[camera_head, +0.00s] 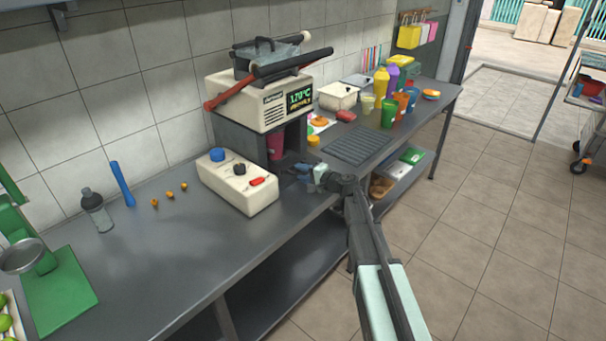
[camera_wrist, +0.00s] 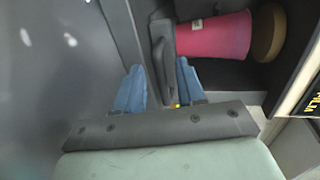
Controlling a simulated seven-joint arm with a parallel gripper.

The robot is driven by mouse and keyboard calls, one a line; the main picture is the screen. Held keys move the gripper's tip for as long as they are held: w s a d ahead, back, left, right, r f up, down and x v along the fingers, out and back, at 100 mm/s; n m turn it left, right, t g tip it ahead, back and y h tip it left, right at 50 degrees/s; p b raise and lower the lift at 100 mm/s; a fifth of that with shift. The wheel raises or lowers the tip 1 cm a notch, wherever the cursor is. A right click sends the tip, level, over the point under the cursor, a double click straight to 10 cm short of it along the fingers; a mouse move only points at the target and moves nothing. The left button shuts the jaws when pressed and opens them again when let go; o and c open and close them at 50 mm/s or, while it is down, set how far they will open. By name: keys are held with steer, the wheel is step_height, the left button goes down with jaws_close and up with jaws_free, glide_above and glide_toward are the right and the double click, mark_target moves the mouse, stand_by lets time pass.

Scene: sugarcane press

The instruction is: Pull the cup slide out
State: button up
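The press (camera_head: 245,105) stands on the counter against the tiled wall, with a lit display on its upper body. A pink cup (camera_head: 276,148) is in its dark bay; it also shows in the wrist view (camera_wrist: 213,36). The cup slide shows as a dark grey bar-like handle (camera_wrist: 162,48) beside the cup. My gripper (camera_head: 303,170) is at the front of the bay. In the wrist view its two blue fingers (camera_wrist: 160,85) are apart, one on each side of the handle's near end. Gaps show beside the handle, so it does not look clamped.
A dark ribbed mat (camera_head: 358,146), bottles and cups lie to the right. The front counter is mostly clear.

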steer(key=shift+c, duration=0.5)
jaws_close()
